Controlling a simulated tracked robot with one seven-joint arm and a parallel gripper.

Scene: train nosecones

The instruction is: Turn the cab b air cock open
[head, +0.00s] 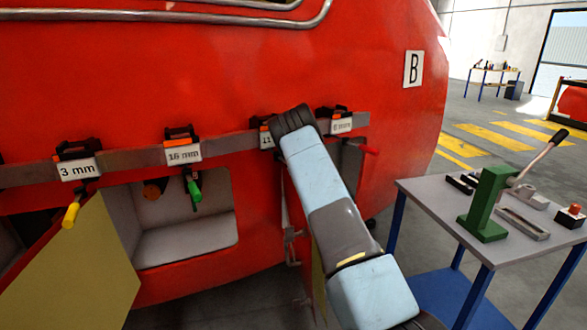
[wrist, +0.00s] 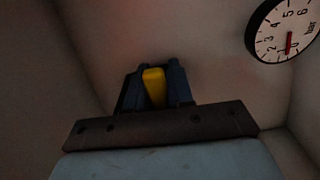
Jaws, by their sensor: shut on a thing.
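The air cock's yellow handle (wrist: 153,87) shows in the wrist view, inside a dim, pale compartment. My gripper (wrist: 153,80) has its dark fingers on both sides of the handle and is shut on it. The handle points roughly up in that picture; the cock's body is hidden. In the head view my arm reaches toward the red nosecone (head: 110,75) marked with a B plate (head: 413,69). My gripper and the cock do not show there.
A pressure gauge (wrist: 284,30) beside the handle has its red needle near 0. A rail (head: 120,167) of labelled tool holders crosses the nosecone. An open yellowish door (head: 75,265) stands left. A table (head: 420,200) with a green press (head: 485,208) stands right.

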